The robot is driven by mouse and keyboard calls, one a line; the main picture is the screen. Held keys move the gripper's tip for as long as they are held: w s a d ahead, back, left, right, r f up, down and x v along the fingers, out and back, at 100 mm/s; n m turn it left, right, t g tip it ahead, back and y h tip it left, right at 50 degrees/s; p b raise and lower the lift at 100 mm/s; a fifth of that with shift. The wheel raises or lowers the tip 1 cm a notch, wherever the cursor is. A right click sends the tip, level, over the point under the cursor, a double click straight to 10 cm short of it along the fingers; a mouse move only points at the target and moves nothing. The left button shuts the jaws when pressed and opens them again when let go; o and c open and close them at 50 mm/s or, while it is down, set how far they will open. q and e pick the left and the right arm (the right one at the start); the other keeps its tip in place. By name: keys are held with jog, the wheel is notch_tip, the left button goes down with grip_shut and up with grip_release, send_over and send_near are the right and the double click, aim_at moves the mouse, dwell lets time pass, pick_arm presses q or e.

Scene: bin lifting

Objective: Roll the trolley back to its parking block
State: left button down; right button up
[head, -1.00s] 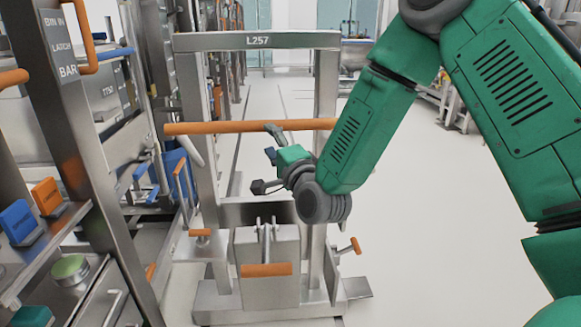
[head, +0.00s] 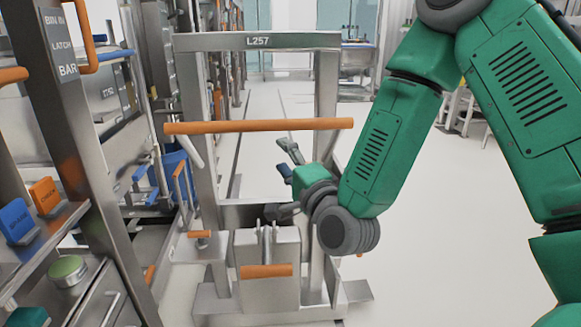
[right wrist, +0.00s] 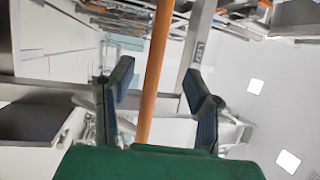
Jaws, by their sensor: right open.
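The trolley (head: 190,120) is a steel frame labelled L257, standing upright on the floor ahead. Its orange push bar (head: 230,127) runs across the frame; in the right wrist view the bar (right wrist: 157,50) lines up with the gap between the fingers. My right gripper (head: 276,178) is open and empty, just below the bar's right half and apart from it. Its spread fingers also show in the right wrist view (right wrist: 158,82). A lower orange handle (head: 266,270) sits on the trolley's front box. I cannot make out the parking block. My left gripper is out of view.
A steel rack marked "BIN IN LATCH BAR" (head: 66,75) stands close on the left, with blue and orange tabs (head: 47,195). A steel table (head: 357,58) is far back. White floor (head: 440,220) lies open to the right.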

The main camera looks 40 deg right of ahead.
jog(key=v, duration=0.2)
jog(key=shift+s+a+b, duration=0.2)
jog(key=shift+s+b, duration=0.05)
jog(key=shift+b, duration=0.05)
jog(key=shift+d, duration=0.1)
jog(key=shift+r, duration=0.1)
dwell(0.3)
notch_tip(320, 180, up, 10)
dwell(0.5)
jog(key=shift+w+f, duration=0.1)
jog(key=shift+f, duration=0.25)
